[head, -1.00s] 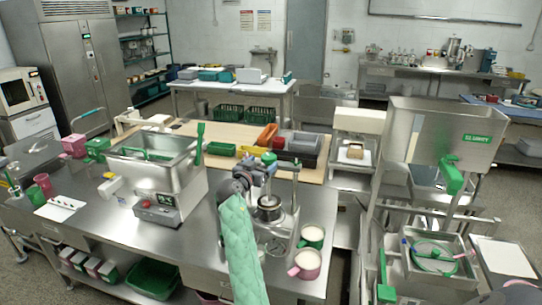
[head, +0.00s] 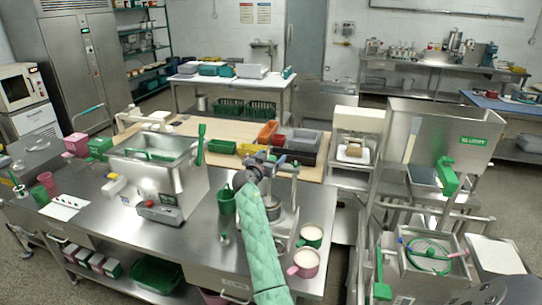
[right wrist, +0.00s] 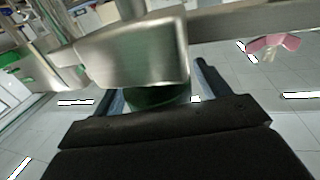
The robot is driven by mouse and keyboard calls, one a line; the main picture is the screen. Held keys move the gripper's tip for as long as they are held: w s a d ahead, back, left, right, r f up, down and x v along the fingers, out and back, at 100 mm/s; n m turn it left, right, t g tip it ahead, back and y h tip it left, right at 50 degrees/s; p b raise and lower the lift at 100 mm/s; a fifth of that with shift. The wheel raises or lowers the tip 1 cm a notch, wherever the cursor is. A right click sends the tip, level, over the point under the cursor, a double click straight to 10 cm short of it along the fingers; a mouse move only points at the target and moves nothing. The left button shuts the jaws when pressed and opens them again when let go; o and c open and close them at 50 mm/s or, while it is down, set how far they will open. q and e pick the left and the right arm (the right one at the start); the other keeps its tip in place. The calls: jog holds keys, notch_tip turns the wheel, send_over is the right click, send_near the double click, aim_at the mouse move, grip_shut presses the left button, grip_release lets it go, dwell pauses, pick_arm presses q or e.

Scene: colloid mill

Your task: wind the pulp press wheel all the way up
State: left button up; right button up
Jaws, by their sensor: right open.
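The pulp press stands on the steel bench, and its metal post (head: 294,205) and crossbar show beside my right arm in its green quilted sleeve. My right gripper (head: 266,160) is at the top of the press, open. In the right wrist view, a dark green round part (right wrist: 158,96) lies between the open fingers, under a broad metal piece (right wrist: 130,52). I cannot tell whether the fingers touch it. The press wheel is not clearly made out in the head view; my gripper and arm cover much of the press.
A green cup (head: 227,201) stands left of my arm, and two cream-filled mugs, green (head: 311,236) and pink (head: 303,263), stand to its right. A steel machine (head: 160,180) is further left. A wooden table (head: 190,128) with trays is behind.

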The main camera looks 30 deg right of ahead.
jog(key=c, duration=1)
jog(key=shift+o, duration=0.2)
